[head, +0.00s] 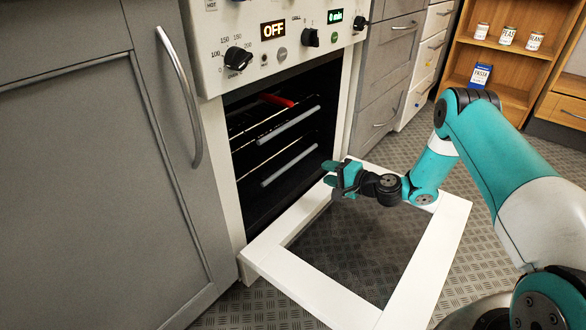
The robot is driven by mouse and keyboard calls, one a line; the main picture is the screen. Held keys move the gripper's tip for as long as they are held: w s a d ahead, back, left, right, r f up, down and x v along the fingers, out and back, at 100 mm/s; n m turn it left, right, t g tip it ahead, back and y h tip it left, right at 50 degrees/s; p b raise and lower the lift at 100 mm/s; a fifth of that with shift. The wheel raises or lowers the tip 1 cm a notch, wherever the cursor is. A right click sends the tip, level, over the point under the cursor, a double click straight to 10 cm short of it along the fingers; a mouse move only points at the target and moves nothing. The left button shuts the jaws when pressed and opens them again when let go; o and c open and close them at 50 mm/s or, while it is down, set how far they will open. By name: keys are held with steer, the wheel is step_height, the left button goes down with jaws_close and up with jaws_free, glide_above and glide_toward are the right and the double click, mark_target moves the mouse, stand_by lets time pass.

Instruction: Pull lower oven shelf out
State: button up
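The oven door (326,301) is folded down, a white frame around a dark glass pane. Inside the dark oven (255,190) are two wire shelves with pale grey front bars. The lower shelf (289,165) sits inside the oven below the upper shelf (288,127). My gripper (327,173) is teal and hangs over the open door, just right of the lower shelf's front bar. Its fingers point left toward the oven, look parted and hold nothing visible. It appears apart from the bar; the exact depth gap is hard to judge.
A red object (277,100) lies on or near the upper shelf. Grey cabinets (85,150) flank the oven on the left, drawers (385,70) on the right. A wooden shelf unit (505,52) with cans stands at the back right. Patterned floor is free around the door.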

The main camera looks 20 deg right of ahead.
mark_target(293, 162)
steer(key=shift+b+x, duration=2.8)
steer(key=shift+x, duration=4.3)
steer(key=shift+c, duration=0.5)
steer(key=shift+a, duration=0.1)
jaws_close()
